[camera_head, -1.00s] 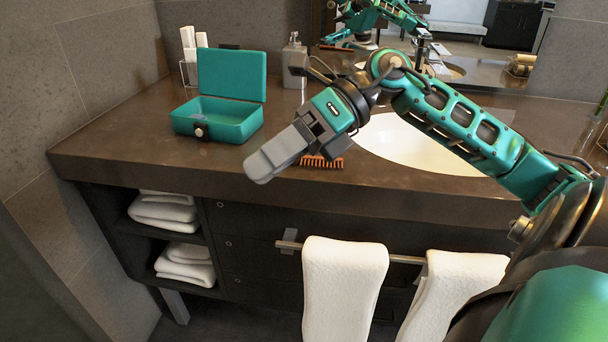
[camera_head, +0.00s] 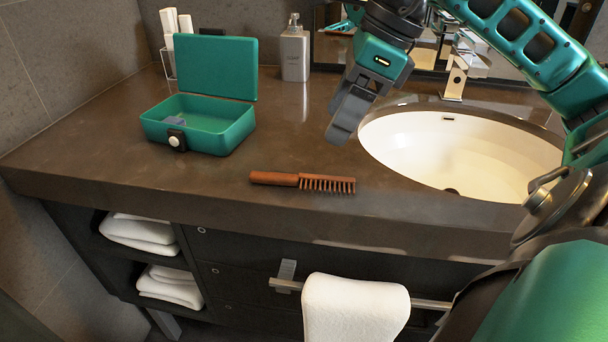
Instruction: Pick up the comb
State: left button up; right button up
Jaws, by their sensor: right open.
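The comb (camera_head: 302,182) is reddish-brown, with a plain handle on the left and a row of teeth on the right facing the front edge. It lies flat on the brown counter (camera_head: 215,180), close to its front edge, and is fully visible. My right gripper (camera_head: 343,128) points down above and behind the comb's toothed end, apart from it and empty. Its fingers overlap from this angle, but the jaws are open. My left gripper is not in view.
A soap dispenser (camera_head: 295,55) and a holder with white rolls (camera_head: 176,45) stand behind. The sink (camera_head: 455,150) and faucet (camera_head: 457,70) are at right. A white towel (camera_head: 355,308) hangs in front.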

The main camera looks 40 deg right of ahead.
send_over(304, 179)
jog(key=s+d, duration=0.2)
jog(key=f, duration=0.5)
jog(key=shift+s+a+f, duration=0.15)
jog(key=shift+a+f, duration=0.05)
jog(key=shift+f, duration=0.2)
jog(key=shift+p+x, duration=0.35)
jog(key=shift+x, duration=2)
jog(key=shift+d, duration=0.1)
jog(key=c, duration=1.1)
jog(key=shift+r, duration=0.1)
